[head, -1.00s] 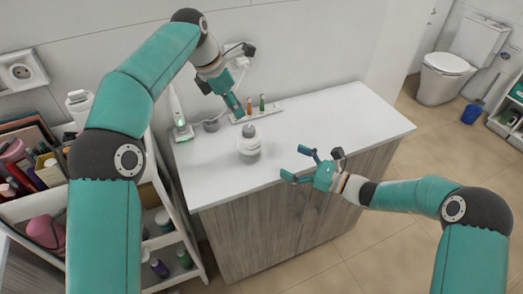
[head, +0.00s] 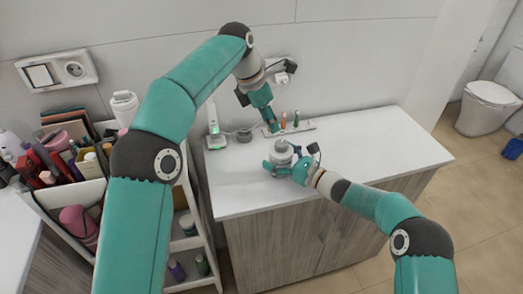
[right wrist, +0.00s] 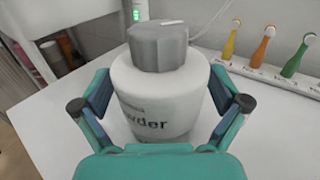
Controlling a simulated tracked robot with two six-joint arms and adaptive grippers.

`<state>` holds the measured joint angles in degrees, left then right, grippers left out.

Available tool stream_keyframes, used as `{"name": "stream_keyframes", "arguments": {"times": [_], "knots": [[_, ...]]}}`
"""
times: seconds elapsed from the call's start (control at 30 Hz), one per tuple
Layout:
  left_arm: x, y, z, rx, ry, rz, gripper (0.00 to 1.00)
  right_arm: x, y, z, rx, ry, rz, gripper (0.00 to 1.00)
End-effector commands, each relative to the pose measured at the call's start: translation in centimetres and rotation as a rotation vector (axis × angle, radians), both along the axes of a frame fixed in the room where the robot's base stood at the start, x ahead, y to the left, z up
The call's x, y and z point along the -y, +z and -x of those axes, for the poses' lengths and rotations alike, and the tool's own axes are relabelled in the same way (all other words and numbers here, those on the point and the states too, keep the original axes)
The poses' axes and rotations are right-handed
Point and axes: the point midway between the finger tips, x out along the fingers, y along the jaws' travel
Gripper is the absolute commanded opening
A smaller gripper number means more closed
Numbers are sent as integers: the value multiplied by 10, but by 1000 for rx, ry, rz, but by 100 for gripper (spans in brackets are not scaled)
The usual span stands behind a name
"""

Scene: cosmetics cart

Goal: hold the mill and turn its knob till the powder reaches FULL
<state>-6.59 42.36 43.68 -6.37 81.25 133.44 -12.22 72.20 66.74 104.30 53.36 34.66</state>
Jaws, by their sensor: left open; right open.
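The mill (head: 283,149) stands upright on the white counter. In the right wrist view it is a white bottle (right wrist: 155,95) with dark lettering ending in "wder" and a grey ridged knob (right wrist: 158,46) on top. My right gripper (head: 281,167) is open, with one finger on each side of the mill's body; gaps show between the fingers and the body in the right wrist view. My left gripper (head: 271,126) points down above the counter behind the mill, open and apart from it. No FULL mark or powder level is readable.
Toothbrushes (right wrist: 267,48) stand in a white holder (right wrist: 267,74) at the counter's back. A charging device with a green light (head: 215,130) and a grey round object (head: 244,136) are behind left. A crowded cart (head: 75,185) stands left. The counter's right side (head: 390,145) is clear.

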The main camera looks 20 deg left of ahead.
Motion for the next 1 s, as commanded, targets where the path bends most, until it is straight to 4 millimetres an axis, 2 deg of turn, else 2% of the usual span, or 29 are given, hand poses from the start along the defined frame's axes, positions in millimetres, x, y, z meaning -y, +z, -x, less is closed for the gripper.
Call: {"name": "stream_keyframes", "arguments": {"times": [0.17,0.43,0.47,0.9,1.0], "knots": [[0,0,0,0,0,0,42,-8,1,-3,1,0,-1,98],[0,0,0,0,-1,0,42,-9,0,-3,0,-1,-1,98],[0,0,0,0,-1,0,42,-9,0,-3,0,-1,-1,95],[1,0,0,0,-1,0,42,-8,0,-4,1,-2,0,23],[1,-1,-1,4,-6,-2,58,-8,0,-4,1,-2,0,23]]}}
